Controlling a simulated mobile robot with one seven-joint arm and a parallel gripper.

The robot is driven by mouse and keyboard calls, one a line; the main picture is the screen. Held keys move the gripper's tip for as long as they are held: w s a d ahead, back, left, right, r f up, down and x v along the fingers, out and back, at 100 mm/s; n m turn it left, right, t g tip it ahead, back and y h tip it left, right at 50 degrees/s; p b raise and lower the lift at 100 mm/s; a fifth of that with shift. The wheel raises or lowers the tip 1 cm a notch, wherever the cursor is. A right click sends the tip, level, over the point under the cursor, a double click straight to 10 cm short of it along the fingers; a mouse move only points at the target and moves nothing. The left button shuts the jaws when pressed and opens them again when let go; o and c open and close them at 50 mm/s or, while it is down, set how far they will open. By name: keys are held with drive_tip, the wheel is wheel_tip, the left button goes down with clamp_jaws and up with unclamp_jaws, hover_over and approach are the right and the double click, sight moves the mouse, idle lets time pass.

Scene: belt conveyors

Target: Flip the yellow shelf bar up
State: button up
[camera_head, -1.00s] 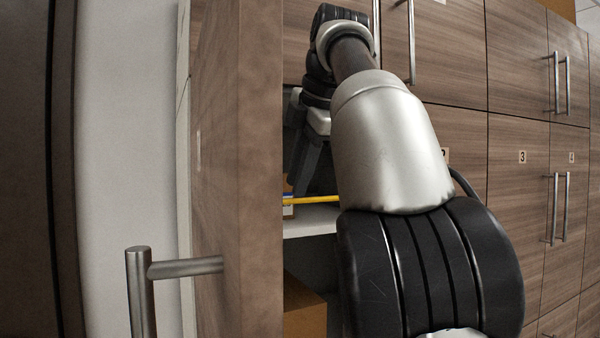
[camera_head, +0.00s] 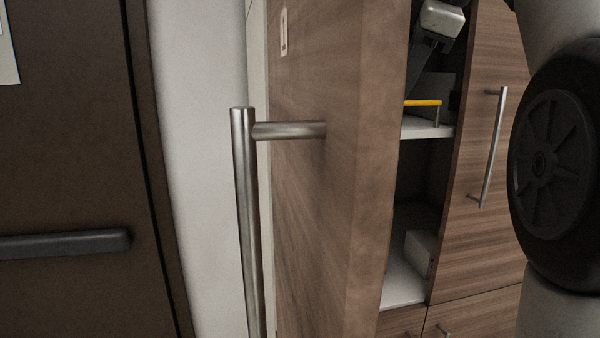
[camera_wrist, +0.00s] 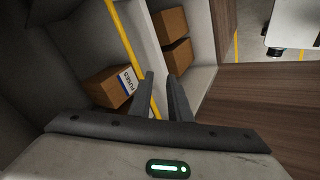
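The yellow shelf bar (camera_head: 422,102) runs along the front of an upper shelf in the open cabinet in the head view. In the wrist view the yellow bar (camera_wrist: 124,38) runs diagonally down to my gripper (camera_wrist: 160,76). The gripper's two fingers are apart, with a gap between them. The bar passes behind the left finger, and a short piece shows beside it near the finger's base. I cannot tell whether they touch. In the head view my gripper (camera_head: 416,68) is above the bar, partly hidden by the door edge.
An open wooden door (camera_head: 315,200) with a long metal handle (camera_head: 243,200) stands in front of the cabinet. Brown boxes (camera_wrist: 170,22) and a labelled box (camera_wrist: 104,88) sit on the shelves. A closed door with a handle (camera_head: 494,145) is to the right.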

drive_tip(key=s+a+f+m, duration=0.1)
drive_tip(key=s+f+m, duration=0.4)
drive_tip(key=f, duration=0.6)
drive_tip(key=s+a+f+m+h, duration=0.1)
drive_tip(key=s+f+m, duration=0.4)
drive_tip(key=s+f, duration=0.4)
drive_tip(key=s+a+f+m+g, duration=0.1)
drive_tip(key=s+a+f+m, duration=0.1)
drive_tip(key=s+f+m, duration=0.3)
drive_tip(key=s+f, duration=0.3)
drive_tip(key=f, duration=0.4)
drive_tip(key=shift+f+h, duration=0.35)
drive_tip(key=shift+h, duration=0.05)
